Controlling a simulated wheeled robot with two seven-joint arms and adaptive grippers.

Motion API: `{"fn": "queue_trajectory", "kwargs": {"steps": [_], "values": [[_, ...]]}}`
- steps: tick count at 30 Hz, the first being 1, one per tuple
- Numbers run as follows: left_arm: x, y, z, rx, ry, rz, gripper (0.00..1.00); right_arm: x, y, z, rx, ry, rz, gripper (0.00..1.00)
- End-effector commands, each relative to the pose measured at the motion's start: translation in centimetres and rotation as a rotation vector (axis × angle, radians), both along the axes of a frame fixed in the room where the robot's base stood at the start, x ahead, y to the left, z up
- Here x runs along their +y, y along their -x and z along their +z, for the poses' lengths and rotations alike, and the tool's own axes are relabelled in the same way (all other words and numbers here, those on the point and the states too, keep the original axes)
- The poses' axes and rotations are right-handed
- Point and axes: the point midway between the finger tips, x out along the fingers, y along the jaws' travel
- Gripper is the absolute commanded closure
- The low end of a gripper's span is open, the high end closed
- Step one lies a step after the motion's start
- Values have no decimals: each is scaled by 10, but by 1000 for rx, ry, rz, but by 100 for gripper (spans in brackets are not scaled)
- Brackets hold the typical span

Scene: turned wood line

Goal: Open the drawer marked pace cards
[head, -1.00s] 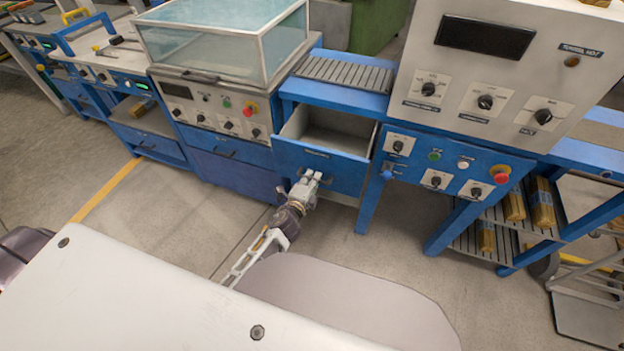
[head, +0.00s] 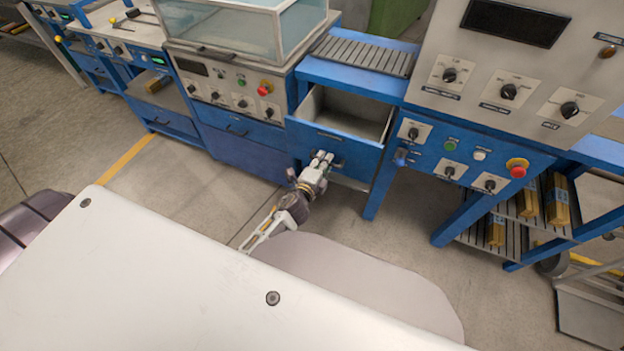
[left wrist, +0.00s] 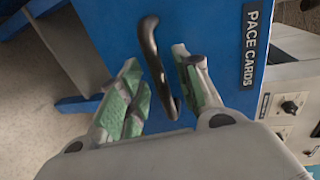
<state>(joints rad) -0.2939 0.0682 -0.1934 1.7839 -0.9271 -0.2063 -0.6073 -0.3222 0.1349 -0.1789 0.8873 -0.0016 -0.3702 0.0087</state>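The blue drawer (head: 331,145) stands open under the roller-topped bench section, with its grey inside showing empty in the head view. In the left wrist view its blue front (left wrist: 205,25) carries a dark label (left wrist: 254,42) reading PACE CARDS. The black bar handle (left wrist: 152,45) runs between the green-padded fingers of my left gripper (left wrist: 160,95), which also shows at the drawer front in the head view (head: 322,160). The fingers stand apart on either side of the handle, with a visible gap on the left side. My right gripper is not in view.
A control panel (head: 465,155) with knobs and a red button is right of the drawer. A glass-covered machine (head: 235,40) stands to the left above another closed blue drawer (head: 238,125). Shelves with wood bundles (head: 556,200) are at right. Floor (head: 190,190) in front is clear.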

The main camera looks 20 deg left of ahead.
Motion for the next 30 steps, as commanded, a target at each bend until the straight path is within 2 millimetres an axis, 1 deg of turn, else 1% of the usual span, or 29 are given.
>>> {"fn": "queue_trajectory", "kwargs": {"steps": [30], "values": [[3, 82, 17, 2, 1, 1, 67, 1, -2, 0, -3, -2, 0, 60]]}}
